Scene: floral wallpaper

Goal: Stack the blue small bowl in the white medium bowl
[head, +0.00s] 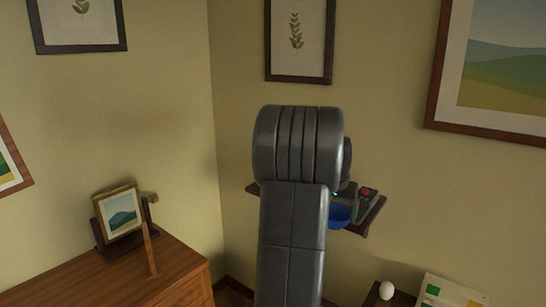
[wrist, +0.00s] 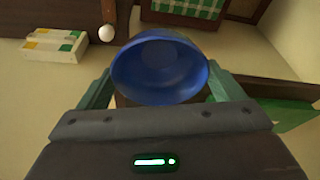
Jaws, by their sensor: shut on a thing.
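The blue small bowl (wrist: 160,68) fills the middle of the wrist view, with its open side facing the camera. My gripper (wrist: 159,80) is shut on it, with one teal finger at each side of the bowl. In the head view, the bowl (head: 340,216) shows as a small blue patch beside my arm, in front of the wall shelf. My arm hides most of my gripper (head: 343,205) there. I do not see a white medium bowl in either view.
A dark wall shelf (head: 372,216) is partly behind my arm. At lower right are a white egg-like object (head: 387,290) and a white box with coloured patches (head: 450,292). A wooden dresser (head: 165,280) with a picture stand (head: 120,222) is at left.

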